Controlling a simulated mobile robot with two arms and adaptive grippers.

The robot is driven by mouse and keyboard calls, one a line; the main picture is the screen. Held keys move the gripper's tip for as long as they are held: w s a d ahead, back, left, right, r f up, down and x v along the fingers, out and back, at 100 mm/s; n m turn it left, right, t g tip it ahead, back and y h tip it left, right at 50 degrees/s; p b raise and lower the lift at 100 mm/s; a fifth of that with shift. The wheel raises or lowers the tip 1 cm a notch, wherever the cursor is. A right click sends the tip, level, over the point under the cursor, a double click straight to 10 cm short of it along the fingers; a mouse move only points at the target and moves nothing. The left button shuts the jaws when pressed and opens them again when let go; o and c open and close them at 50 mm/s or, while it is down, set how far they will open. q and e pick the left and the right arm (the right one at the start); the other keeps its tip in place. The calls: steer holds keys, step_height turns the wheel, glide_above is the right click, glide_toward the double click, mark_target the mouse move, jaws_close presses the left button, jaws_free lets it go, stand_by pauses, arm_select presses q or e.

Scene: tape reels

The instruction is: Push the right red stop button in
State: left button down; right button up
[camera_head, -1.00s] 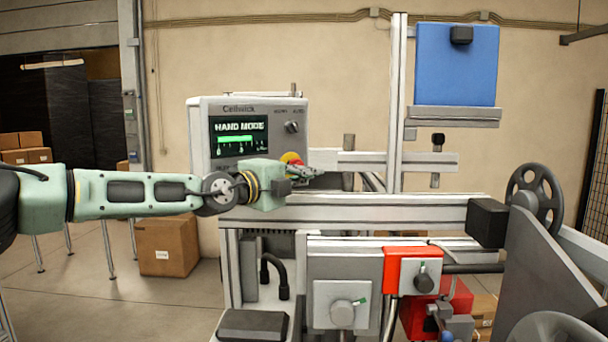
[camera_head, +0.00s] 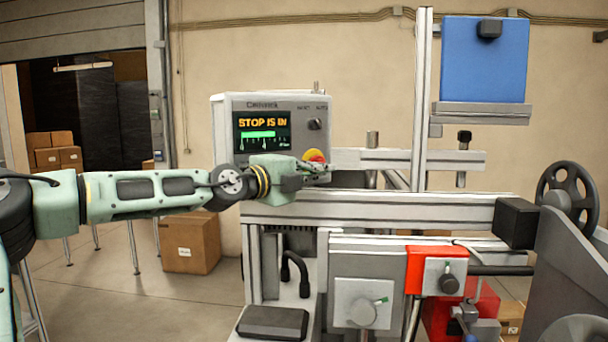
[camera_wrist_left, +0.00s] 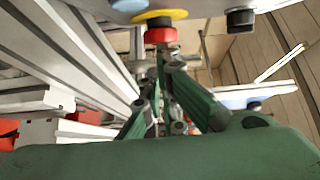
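The red stop button (camera_head: 313,156) sits on a yellow ring at the lower right of the grey control box (camera_head: 223,150). The box's screen (camera_head: 262,131) reads "STOP IS IN". My left gripper (camera_head: 322,168) is at the button and partly covers its lower edge. In the left wrist view, the red button (camera_wrist_left: 160,35) and its yellow ring hang just beyond the fingertips of my left gripper (camera_wrist_left: 168,62). The fingers converge and look shut, with nothing seen between them. Whether the fingertips touch the button is unclear. My right gripper is not in view.
A dark selector knob (camera_head: 314,124) is above the button. A long metal rail (camera_head: 400,207) runs right, just below my left gripper. A red block (camera_head: 420,270) and a handwheel (camera_head: 567,195) are farther right. A cardboard box (camera_head: 190,242) stands on the floor.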

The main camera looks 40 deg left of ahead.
arm_select(q)
steer(key=s, duration=0.6)
steer(key=shift+a, duration=0.15)
steer(key=shift+r, duration=0.1)
stand_by(0.6)
